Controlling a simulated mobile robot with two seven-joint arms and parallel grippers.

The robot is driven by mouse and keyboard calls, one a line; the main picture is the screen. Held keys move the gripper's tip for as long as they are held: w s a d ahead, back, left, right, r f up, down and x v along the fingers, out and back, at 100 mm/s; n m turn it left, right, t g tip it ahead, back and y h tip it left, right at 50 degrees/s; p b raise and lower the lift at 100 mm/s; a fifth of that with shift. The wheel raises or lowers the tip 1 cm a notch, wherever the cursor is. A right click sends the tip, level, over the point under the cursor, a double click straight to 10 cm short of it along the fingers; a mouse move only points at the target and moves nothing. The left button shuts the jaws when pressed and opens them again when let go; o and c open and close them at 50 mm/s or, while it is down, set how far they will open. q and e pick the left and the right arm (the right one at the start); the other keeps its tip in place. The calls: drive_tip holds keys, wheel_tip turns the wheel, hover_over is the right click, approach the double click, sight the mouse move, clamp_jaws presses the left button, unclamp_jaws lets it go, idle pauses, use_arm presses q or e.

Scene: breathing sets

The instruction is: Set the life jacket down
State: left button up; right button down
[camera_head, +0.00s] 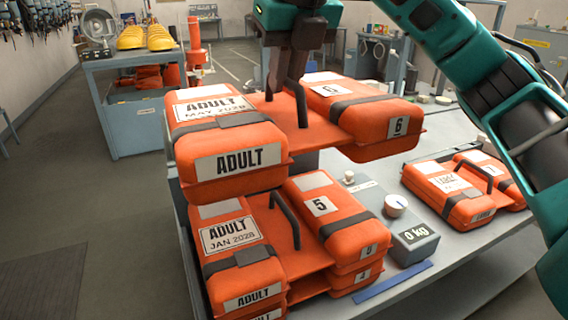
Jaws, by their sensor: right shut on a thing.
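An orange life jacket (238,161) marked ADULT, MAY 2028 and 6 hangs from my right gripper (285,78). The gripper is shut on the jacket's dark handle, between its two orange blocks. The held jacket is above a stack of similar life jackets (335,212), the top one marked ADULT, JAN 2028 and 5. From this angle I cannot tell whether the held jacket touches the stack. My left gripper is not in view.
The stack stands at the left front of a grey table (455,262). Another life jacket (447,187) lies at the right.

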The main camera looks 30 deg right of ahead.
sight(287, 115)
wheel_tip(287, 115, down, 8)
drive_tip(key=shift+r+b, duration=0.25)
drive_tip(key=shift+b, duration=0.3)
wheel_tip(287, 115, down, 5)
drive_tip(key=shift+w+f, duration=0.1)
drive_tip(key=shift+f, duration=0.1)
drive_tip(key=shift+f+b, duration=0.65)
drive_tip(key=shift+b, duration=0.15)
drive_tip(key=c, duration=1.1)
unclamp_jaws()
drive_tip(key=shift+r, duration=0.15)
